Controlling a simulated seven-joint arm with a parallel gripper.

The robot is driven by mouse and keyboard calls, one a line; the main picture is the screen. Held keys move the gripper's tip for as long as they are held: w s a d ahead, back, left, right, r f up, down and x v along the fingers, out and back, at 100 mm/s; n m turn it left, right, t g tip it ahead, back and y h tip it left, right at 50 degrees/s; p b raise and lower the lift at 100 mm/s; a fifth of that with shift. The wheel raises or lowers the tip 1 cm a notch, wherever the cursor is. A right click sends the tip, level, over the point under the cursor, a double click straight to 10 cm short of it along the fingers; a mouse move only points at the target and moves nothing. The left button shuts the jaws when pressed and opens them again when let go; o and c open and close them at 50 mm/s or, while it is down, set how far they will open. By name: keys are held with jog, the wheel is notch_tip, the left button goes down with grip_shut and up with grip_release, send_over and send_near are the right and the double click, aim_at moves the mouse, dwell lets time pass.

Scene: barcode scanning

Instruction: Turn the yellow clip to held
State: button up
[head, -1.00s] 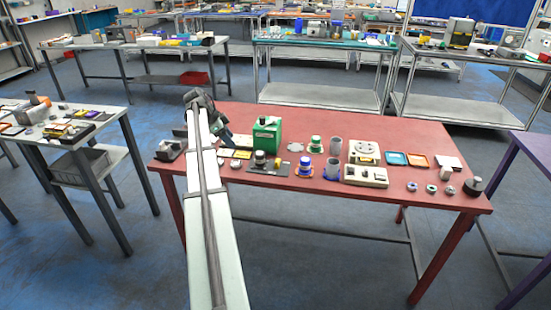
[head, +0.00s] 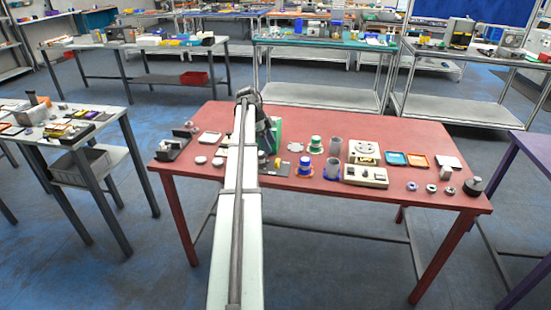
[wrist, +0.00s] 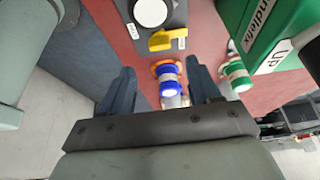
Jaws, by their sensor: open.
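The yellow clip (wrist: 165,39) shows in the wrist view as a yellow lever on a dark plate (wrist: 173,18), beside a round white-topped part (wrist: 150,11). A small white label lies at the clip's right end; its lettering is too small to read. In the head view the yellow clip (head: 277,163) is a small spot just right of my arm. My gripper (wrist: 162,71) is open and empty, with its fingers spread, apart from the clip. In the head view my arm hides most of the gripper and part of the plate.
A green box (wrist: 262,25) stands close on the right in the wrist view. A blue-and-orange piece (wrist: 168,79) shows between the fingers, and a green-and-white piece (wrist: 236,73) stands to the right. Several other items crowd the red table (head: 330,119); its back strip is clear.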

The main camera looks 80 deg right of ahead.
aim_at(277, 160)
jog(key=x, duration=0.7)
jog(key=shift+s+f, duration=0.1)
jog(key=shift+f, duration=0.1)
jog(key=c, duration=1)
